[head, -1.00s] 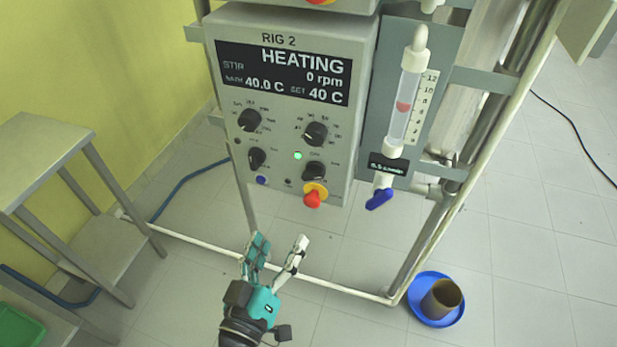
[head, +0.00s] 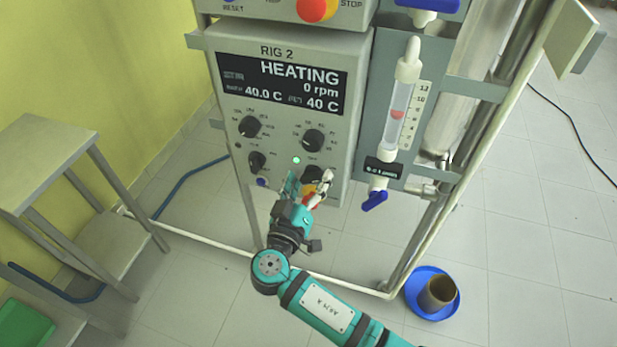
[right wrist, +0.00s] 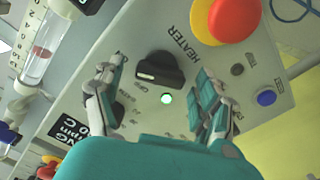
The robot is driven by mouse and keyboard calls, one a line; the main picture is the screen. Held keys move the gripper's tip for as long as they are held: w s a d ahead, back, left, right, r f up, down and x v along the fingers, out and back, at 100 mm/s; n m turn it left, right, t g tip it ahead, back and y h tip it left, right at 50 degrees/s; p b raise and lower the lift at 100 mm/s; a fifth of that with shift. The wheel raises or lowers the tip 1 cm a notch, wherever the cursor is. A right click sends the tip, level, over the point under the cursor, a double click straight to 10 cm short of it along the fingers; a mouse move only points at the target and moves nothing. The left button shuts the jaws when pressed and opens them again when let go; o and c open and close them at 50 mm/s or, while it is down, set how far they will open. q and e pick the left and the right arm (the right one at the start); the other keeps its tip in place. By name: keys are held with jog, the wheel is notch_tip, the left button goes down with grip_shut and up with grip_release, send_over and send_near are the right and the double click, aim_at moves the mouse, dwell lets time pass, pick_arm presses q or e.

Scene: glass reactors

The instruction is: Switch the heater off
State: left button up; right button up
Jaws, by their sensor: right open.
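The heater knob (head: 312,173) is a black rotary knob low on the RIG 2 control box (head: 357,62). It shows in the right wrist view (right wrist: 160,70) beside the printed word HEATER. A green lamp (head: 297,160) near it is lit. The display (head: 282,82) reads HEATING, 0 rpm, 40.0 C and SET 40 C. My right gripper (head: 308,182) is open, with its fingers on either side of the heater knob. In the right wrist view the fingers appear apart from the knob. My left gripper is out of view.
A red and yellow emergency button (right wrist: 232,18) sits close to the heater knob, with a blue button (right wrist: 266,98) nearby. A flow meter (head: 400,110) with a blue valve handle (head: 375,201) stands right of the box. A blue dish (head: 415,303) with a brown cup is on the floor.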

jog(key=shift+w, duration=0.1)
jog(key=c, duration=1.2)
jog(key=shift+o, duration=0.2)
jog(key=shift+n, duration=1.3)
jog(key=n, duration=0.2)
jog(key=shift+n, duration=0.4)
jog(key=n, duration=0.3)
jog(key=shift+f+n+p, duration=0.15)
jog(key=shift+n+p, duration=0.5)
jog(key=shift+n, duration=1.05)
